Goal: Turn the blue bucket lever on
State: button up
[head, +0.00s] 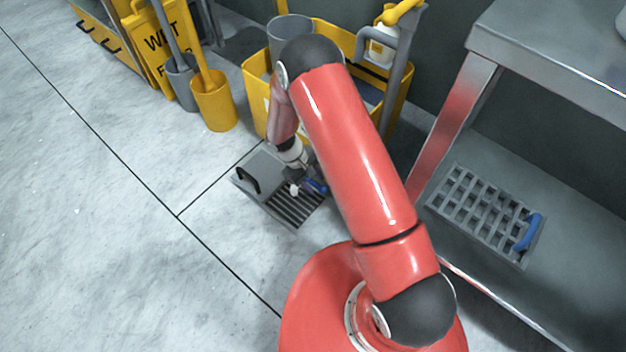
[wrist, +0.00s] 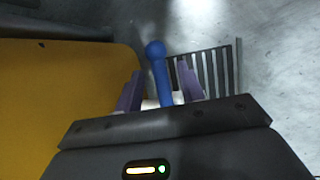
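The blue lever (wrist: 158,72) with a round knob shows in the wrist view. It stands between the two purple fingers of my gripper (wrist: 160,88), which are apart with a narrow gap on each side of the lever. A white part shows behind the lever's lower end. In the head view my gripper (head: 306,187) is low by the front of the yellow mop bucket (head: 256,92), over a grey slatted drain. The lever cannot be told apart from my fingers there. The bucket's yellow wall (wrist: 60,100) fills the left of the wrist view.
The slatted grate (head: 297,208) lies on the floor under my gripper. A yellow pail (head: 214,108) and a wet floor sign (head: 152,45) stand at upper left. A metal table (head: 545,50) with a lower shelf is at right. The floor at left is clear.

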grip_shut()
